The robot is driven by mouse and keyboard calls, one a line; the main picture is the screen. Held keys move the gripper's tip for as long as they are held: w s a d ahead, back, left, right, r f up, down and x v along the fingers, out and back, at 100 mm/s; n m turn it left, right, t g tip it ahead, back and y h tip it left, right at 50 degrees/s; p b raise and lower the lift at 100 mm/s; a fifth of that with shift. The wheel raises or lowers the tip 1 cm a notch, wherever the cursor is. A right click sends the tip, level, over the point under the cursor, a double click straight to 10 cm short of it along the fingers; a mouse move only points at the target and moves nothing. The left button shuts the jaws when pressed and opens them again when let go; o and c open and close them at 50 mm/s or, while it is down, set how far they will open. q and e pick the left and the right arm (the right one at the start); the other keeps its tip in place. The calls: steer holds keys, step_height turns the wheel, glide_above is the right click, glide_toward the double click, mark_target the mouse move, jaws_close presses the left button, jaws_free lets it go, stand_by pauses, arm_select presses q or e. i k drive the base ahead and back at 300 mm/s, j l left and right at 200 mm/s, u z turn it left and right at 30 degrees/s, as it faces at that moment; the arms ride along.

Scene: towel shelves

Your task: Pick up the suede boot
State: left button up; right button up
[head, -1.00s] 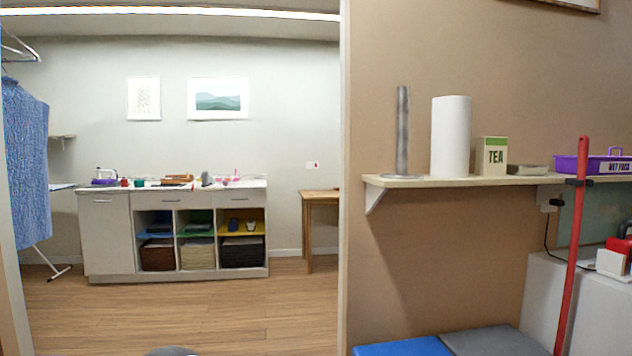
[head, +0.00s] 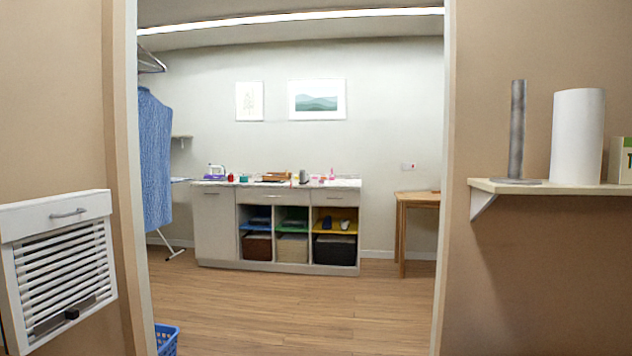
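I cannot make out a suede boot for certain. Through the doorway, a small dark grey upright item (head: 304,176) stands on the white counter (head: 345,184), too small to identify. A dark blue item (head: 327,223) and a pale item (head: 345,224) lie on the yellow shelf in the right compartment of the cabinet (head: 215,228) below; they are also too small to name. Neither of my grippers is in view.
The doorway is ahead, between its left frame (head: 125,180) and right frame (head: 446,180). Wooden floor (head: 300,310) beyond is mostly clear. A blue basket (head: 166,339) sits by the left frame. A wall shelf (head: 560,188) juts out right; a white slatted unit (head: 60,265) is left.

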mark_target(303, 179)
steer(key=i+z, duration=0.2)
steer(key=i, duration=5.55)
